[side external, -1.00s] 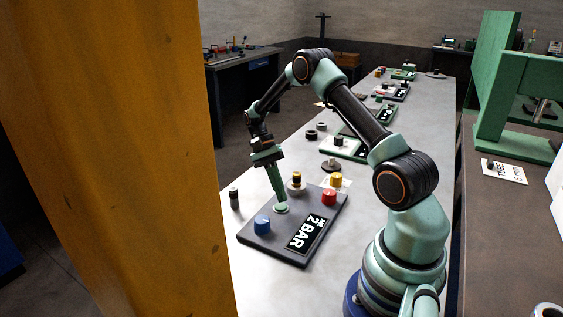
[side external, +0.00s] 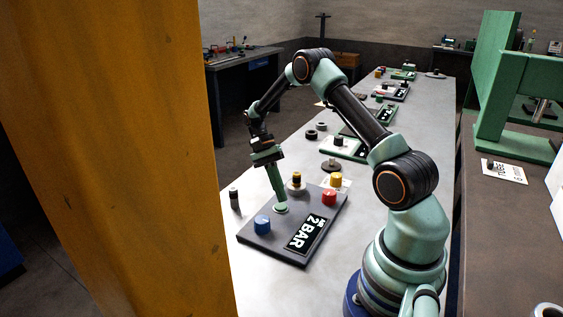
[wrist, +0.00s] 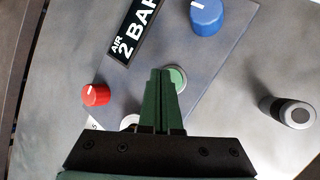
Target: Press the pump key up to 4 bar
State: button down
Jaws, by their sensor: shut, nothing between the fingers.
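The dark panel (side external: 265,246) lies on the grey bench, with a black display (side external: 305,234) that reads "AIR 2 BAR"; the display (wrist: 133,35) also shows in the wrist view. A round pale green key (side external: 281,208) sits on the panel between a blue knob (side external: 262,225) and a red knob (side external: 329,197). My gripper (side external: 280,203) is shut and empty, pointing down with its tips at the green key. In the wrist view my gripper (wrist: 160,72) covers part of the green key (wrist: 179,78). I cannot tell whether the tips press it.
A yellow knob (side external: 336,179) and a black-and-brass piece (side external: 296,182) stand by the panel's far edge. A dark cylinder (side external: 234,198) stands left of the panel. Other panels and parts line the bench behind. An orange post (side external: 110,150) blocks the left of the side view.

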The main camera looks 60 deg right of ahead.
aim_at(280, 204)
jog(key=shift+f, duration=0.15)
jog(key=shift+f, duration=0.3)
jog(key=shift+f, duration=0.4)
dwell(0.9)
jog(key=shift+r, duration=0.85)
jog(key=shift+r, duration=2.5)
dwell(0.7)
